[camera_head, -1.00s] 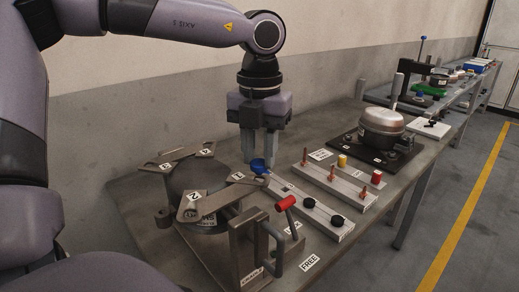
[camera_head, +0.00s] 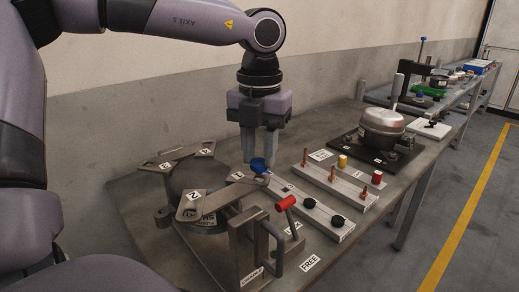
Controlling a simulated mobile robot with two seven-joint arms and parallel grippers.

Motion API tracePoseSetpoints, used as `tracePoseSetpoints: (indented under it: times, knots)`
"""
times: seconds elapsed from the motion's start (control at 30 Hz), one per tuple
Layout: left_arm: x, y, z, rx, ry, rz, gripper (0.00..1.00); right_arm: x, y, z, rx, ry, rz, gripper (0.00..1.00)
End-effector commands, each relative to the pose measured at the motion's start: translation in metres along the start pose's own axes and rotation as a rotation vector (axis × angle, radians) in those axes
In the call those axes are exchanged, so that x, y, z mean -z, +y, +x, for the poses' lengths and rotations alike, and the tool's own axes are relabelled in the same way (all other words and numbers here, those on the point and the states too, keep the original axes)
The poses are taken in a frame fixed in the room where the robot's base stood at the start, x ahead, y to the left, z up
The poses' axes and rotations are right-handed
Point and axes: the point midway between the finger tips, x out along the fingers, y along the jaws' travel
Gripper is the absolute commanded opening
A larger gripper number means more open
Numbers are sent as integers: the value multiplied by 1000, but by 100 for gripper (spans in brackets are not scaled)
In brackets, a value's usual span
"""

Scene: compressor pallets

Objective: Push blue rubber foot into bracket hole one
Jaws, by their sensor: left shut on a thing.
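I cannot tell whether the foot is clear of the strip. The bracket (camera_head: 217,195) has flat metal arms with white number tags, on a round dark compressor body (camera_head: 190,180) to the left of the gripper. My right gripper is out of view.
The strip (camera_head: 335,229) bears two black feet (camera_head: 310,203). A second strip (camera_head: 338,187) holds copper-coloured pins, a yellow and a red cap. A red-handled clamp (camera_head: 284,204) stands in front of the bracket. A silver-domed compressor (camera_head: 382,120) stands farther right. Bare table (camera_head: 130,205) shows at left.

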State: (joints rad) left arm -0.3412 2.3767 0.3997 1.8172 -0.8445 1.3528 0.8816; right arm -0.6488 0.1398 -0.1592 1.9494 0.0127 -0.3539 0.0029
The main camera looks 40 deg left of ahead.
Motion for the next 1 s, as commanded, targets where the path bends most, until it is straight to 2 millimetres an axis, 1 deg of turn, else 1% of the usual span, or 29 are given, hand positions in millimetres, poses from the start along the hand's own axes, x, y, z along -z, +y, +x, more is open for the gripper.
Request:
tracePoseSetpoints:
  times: [0.73,1.0]
  knots:
    - [0,0,0,0,1,0,0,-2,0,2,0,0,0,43]
    - [0,0,6,0,1,0,0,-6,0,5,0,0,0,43]
